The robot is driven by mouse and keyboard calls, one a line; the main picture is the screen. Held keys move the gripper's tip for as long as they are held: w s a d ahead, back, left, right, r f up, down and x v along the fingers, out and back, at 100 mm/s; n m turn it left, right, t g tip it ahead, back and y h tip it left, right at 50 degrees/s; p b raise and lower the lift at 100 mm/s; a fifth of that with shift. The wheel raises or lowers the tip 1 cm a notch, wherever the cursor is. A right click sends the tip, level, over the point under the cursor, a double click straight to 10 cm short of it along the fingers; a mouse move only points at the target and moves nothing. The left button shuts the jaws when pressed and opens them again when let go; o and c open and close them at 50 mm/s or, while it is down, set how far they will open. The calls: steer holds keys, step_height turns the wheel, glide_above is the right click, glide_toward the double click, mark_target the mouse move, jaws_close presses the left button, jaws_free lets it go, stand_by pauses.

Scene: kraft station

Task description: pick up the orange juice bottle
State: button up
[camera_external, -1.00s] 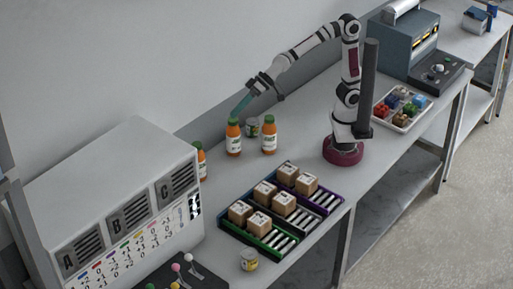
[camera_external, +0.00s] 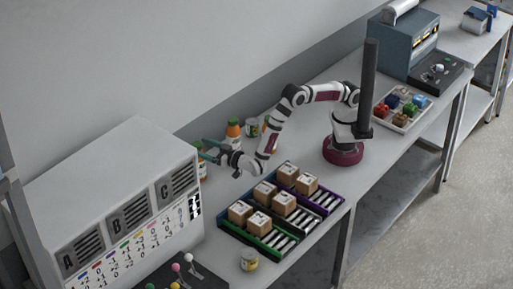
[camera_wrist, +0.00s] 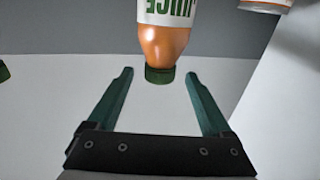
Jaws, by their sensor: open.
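An orange juice bottle (camera_wrist: 163,42) with a green cap and a white label reading JUICE appears upside down in the wrist view. My gripper (camera_wrist: 159,75) is open, with its teal fingers on either side of the bottle's cap in the picture. I cannot tell whether the cap is between the fingers or beyond them. In the external view my gripper (camera_external: 208,149) is low near the left bottle (camera_external: 202,171) and the middle bottle (camera_external: 233,130). A third bottle (camera_external: 266,146) behind my arm is mostly hidden. The left bottle is partly hidden by the lettered cabinet.
A can (camera_external: 252,128) stands behind the bottles. Trays with cardboard boxes (camera_external: 284,203) lie in front, and another can (camera_external: 249,259) stands near the table edge. The lettered cabinet (camera_external: 130,190) is at left. In the wrist view a green cap (camera_wrist: 3,72) shows at the left edge.

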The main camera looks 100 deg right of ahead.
steer(key=x, duration=0.3)
jaws_close()
stand_by(0.3)
stand_by(1.0)
